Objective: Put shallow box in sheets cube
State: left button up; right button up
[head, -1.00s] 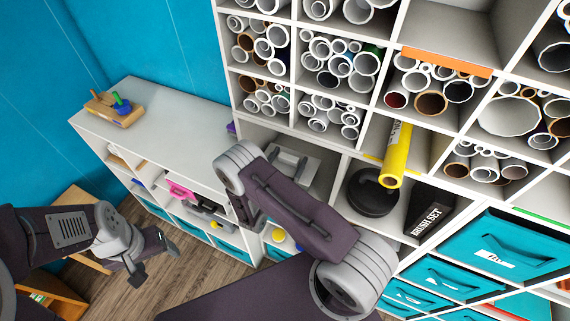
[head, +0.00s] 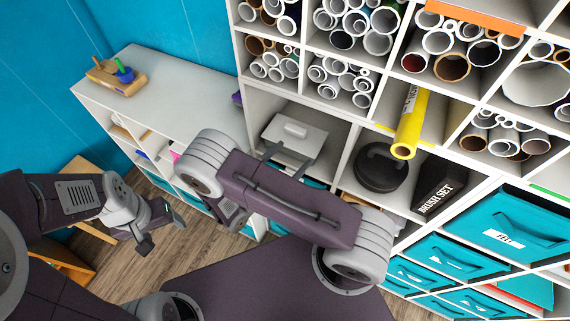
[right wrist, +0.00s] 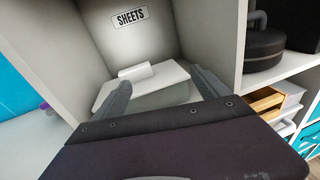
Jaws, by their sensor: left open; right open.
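The shallow box (head: 296,131), pale with a white lid and a raised white handle, lies inside a white shelf cube. It also shows in the right wrist view (right wrist: 150,79), where the cube's back wall bears the label SHEETS (right wrist: 129,17). My right gripper (head: 288,160) is open at the mouth of this sheets cube. Its two fingers point inward at the near side of the box, which shows beyond and between them. I cannot tell whether they touch it. My left gripper (head: 162,231) is open and empty, low at the left, far from the box.
A yellow roll (head: 410,122) juts from the shelf to the right, above a round black case (head: 380,168) and a black brush set box (head: 438,190). White rolls fill the cubes above. A low white cabinet (head: 175,88) stands at the left with a mostly bare top.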

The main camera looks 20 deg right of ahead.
jog(key=s+d+m+g+y, duration=0.4)
jog(key=s+m+g+y, duration=0.3)
jog(key=s+m+g, duration=0.6)
jog(key=w+a+r+m+t+y, duration=0.3)
jog(key=a+r+m+t+y, duration=0.1)
jog(key=m+y, duration=0.4)
jog(key=a+m+t, duration=0.1)
jog(key=a+m, duration=0.1)
jog(key=shift+m+t, duration=0.3)
jog(key=shift+m, duration=0.1)
